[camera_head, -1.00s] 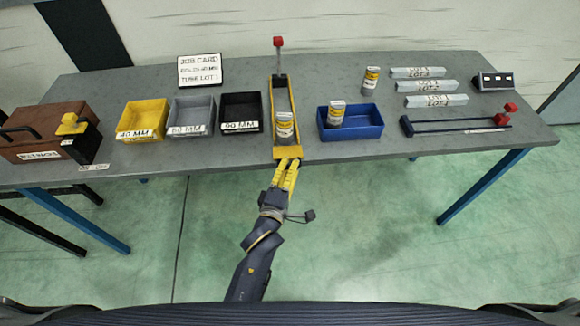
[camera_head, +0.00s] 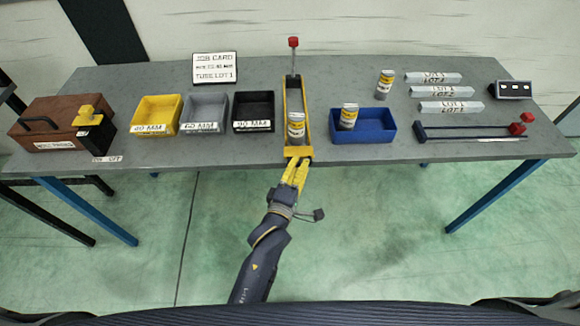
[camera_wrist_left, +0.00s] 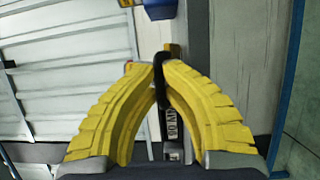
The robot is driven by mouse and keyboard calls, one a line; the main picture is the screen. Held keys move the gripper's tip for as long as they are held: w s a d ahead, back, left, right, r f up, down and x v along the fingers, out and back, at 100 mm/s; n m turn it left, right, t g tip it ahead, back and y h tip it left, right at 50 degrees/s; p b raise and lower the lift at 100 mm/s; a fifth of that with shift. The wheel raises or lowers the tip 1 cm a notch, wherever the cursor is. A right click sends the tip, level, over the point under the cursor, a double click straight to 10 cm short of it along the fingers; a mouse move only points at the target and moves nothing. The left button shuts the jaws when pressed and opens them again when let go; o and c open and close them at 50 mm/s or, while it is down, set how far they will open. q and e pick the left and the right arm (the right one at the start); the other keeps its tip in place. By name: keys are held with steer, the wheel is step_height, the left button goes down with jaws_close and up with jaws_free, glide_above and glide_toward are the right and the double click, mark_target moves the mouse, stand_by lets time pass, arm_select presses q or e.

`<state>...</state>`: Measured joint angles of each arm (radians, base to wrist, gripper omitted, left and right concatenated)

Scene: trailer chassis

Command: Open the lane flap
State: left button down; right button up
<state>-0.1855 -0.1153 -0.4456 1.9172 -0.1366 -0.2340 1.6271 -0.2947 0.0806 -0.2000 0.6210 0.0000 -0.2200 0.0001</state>
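The lane (camera_head: 307,110) is a long, narrow yellow-edged trough running front to back on the table. A can with a yellow label (camera_head: 296,128) stands upright inside it near the front. The yellow lane flap (camera_head: 299,151) closes the front end and looks upright. My left gripper (camera_head: 297,164) is directly in front of the flap at the table's front edge. In the left wrist view its yellow fingers (camera_wrist_left: 162,66) come nearly together on a thin black handle (camera_wrist_left: 160,82). My right gripper is not seen.
Yellow, grey and black bins (camera_head: 253,111) stand left of the lane, with a brown toolbox (camera_head: 50,122) farther left. A blue tray (camera_head: 375,127) holding a can stands to the right. A red-topped post (camera_head: 293,43) rises at the lane's far end.

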arm_select(q)
steer(key=shift+w+a+r, duration=0.1)
steer(key=c, duration=1.9)
jaws_free()
steer(key=o, duration=0.4)
steer(key=v, duration=1.2)
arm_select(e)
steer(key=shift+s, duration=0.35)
